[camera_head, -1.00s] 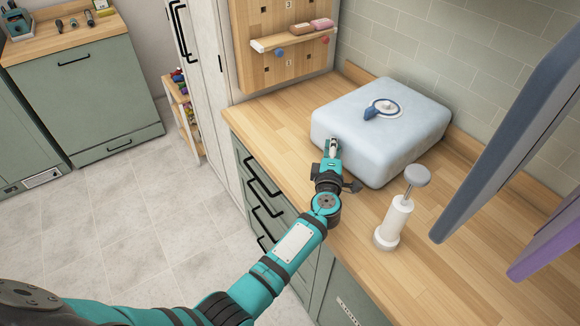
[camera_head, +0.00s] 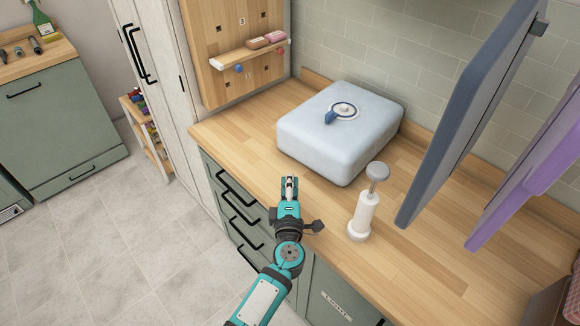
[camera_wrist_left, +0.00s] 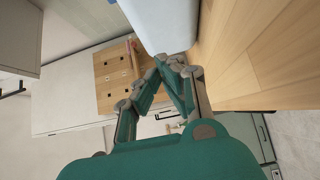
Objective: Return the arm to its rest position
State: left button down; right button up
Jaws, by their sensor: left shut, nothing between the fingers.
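My left gripper (camera_head: 290,185) is shut and empty. In the head view it is over the front edge of the wooden counter (camera_head: 420,240), in front of and apart from a pale blue-grey padded block (camera_head: 340,125) with a round white valve and blue lever on top. In the left wrist view the teal fingers (camera_wrist_left: 172,62) meet at their tips, with the block (camera_wrist_left: 162,25) beyond them. My right gripper is not in either view.
A white hand pump (camera_head: 364,215) stands upright on the counter, right of my left arm. Blue-grey (camera_head: 455,120) and purple (camera_head: 530,170) hanging panels are at the right. Green drawers (camera_head: 235,205) with black handles are below the counter. The floor (camera_head: 110,240) at left is clear.

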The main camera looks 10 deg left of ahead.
pick_arm(q)
jog(key=shift+s+r, duration=0.1)
jog(key=shift+s, duration=0.45)
jog(key=shift+d+m+h, duration=0.15)
jog(key=shift+m+h, duration=0.15)
jog(key=s+d+m+g+h, duration=0.45)
jog(key=s+m+h, duration=0.65)
jog(key=m, duration=0.5)
jog(key=s+a+f+m+g+y, duration=0.3)
jog(key=s+a+g+y, duration=0.15)
jog(key=s+a, duration=0.55)
jog(key=s+a+f+m+g+y, duration=0.2)
jog(key=s+a+g+y, duration=0.4)
jog(key=s, duration=0.6)
notch_tip(320, 180, down, 30)
jog(key=s+a+h+b, duration=0.1)
jog(key=h+b, duration=0.1)
jog(key=b, duration=0.1)
jog(key=s+a+f+g+b, duration=0.1)
jog(key=s+a+f+b, duration=0.1)
jog(key=s+f, duration=1.4)
notch_tip(320, 180, down, 2)
jog(key=shift+s+a+f+g+b, duration=0.2)
jog(key=shift+a+g+b, duration=0.1)
jog(key=shift+a+g, duration=0.15)
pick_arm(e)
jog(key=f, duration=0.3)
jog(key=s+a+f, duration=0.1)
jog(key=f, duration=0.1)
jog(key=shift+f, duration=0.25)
